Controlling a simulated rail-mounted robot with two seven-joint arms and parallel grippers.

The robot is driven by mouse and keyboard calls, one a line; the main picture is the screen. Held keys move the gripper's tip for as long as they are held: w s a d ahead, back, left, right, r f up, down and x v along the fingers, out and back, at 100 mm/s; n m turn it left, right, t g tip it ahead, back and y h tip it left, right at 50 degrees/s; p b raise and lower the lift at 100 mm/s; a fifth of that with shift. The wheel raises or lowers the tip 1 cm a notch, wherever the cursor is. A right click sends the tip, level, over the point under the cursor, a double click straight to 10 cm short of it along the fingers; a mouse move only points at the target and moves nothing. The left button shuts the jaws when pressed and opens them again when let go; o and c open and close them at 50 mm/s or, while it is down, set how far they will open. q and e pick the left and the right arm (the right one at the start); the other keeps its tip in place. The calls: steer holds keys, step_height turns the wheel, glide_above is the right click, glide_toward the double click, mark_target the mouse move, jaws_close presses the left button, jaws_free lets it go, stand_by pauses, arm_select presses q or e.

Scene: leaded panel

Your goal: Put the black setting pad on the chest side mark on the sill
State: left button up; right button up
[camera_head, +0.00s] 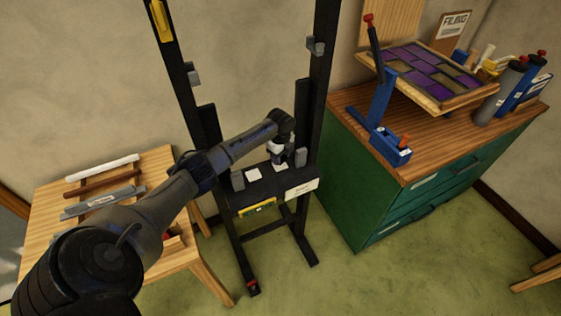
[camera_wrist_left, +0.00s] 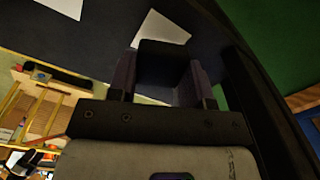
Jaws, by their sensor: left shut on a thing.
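The black setting pad (camera_wrist_left: 163,66) is between the two fingers of my left gripper (camera_wrist_left: 162,75) in the left wrist view. A white square mark (camera_wrist_left: 160,30) lies on the dark sill just past the pad, and the pad covers part of it. In the head view my left gripper (camera_head: 279,160) points down over the right part of the sill (camera_head: 268,188), at a white mark (camera_head: 281,168). A second white mark (camera_head: 253,174) lies to its left. I cannot tell whether the pad touches the sill. My right gripper is out of view.
Grey blocks (camera_head: 238,180) and (camera_head: 301,157) stand near the sill's ends, between black uprights (camera_head: 320,75). A white label (camera_head: 301,187) is on the sill's front. A green cabinet (camera_head: 350,185) stands right; a wooden table (camera_head: 60,200) with bars stands left.

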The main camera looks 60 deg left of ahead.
arm_select(q)
steer(key=shift+f, duration=1.55)
steer(key=o, duration=0.9)
steer(key=shift+f, duration=0.1)
